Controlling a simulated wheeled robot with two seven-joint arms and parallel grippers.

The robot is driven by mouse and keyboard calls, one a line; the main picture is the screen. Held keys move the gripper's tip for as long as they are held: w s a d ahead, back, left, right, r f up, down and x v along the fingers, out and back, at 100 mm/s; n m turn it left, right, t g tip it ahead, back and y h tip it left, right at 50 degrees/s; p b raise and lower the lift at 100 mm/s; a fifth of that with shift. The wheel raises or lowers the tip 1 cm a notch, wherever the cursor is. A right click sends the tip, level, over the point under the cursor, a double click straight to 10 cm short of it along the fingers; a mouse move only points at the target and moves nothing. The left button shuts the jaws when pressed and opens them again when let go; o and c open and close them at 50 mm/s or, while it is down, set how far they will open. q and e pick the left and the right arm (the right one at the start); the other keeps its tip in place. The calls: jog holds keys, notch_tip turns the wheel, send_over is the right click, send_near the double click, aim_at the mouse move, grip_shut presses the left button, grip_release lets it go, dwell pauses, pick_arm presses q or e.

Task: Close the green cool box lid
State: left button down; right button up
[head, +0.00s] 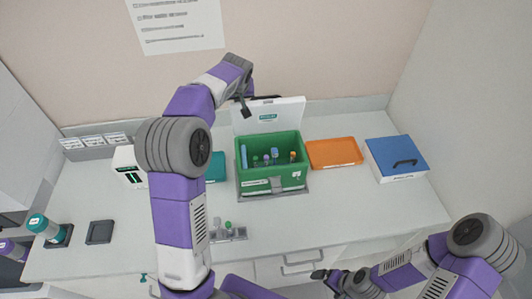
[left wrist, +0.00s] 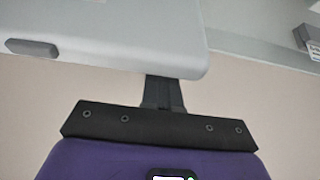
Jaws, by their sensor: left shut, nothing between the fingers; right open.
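The green cool box (head: 270,175) stands open on the counter, with several coloured-cap tubes inside. Its white lid (head: 285,114) is raised upright at the back of the box. My left gripper (head: 245,110) is at the lid's upper left corner, shut and empty. In the left wrist view the shut fingers (left wrist: 163,92) reach up to the edge of a pale grey panel (left wrist: 110,35), which looks like the lid. Whether they touch it I cannot tell. My right gripper (head: 322,275) is open and low in front of the counter, far from the box.
An orange tray (head: 334,152) lies right of the box, and a blue box with a handle (head: 396,155) is further right. A small tube rack (head: 228,232) stands in front. A white box (head: 128,166) is at the left. The right front counter is clear.

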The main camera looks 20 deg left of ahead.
aim_at(239, 105)
pick_arm(q)
jog(key=shift+s+d+r+b, duration=0.3)
jog(key=shift+s+d, duration=0.05)
jog(key=shift+s, duration=0.35)
jog(key=s+b, duration=0.1)
jog(key=d+b, duration=0.1)
jog(key=shift+s+d+f+b, duration=0.1)
jog(key=shift+s+f+b, duration=0.2)
jog(key=shift+s, duration=0.1)
jog(key=shift+s+d+b, duration=0.55)
jog(key=shift+s+b, duration=0.3)
jog(key=shift+s, duration=0.2)
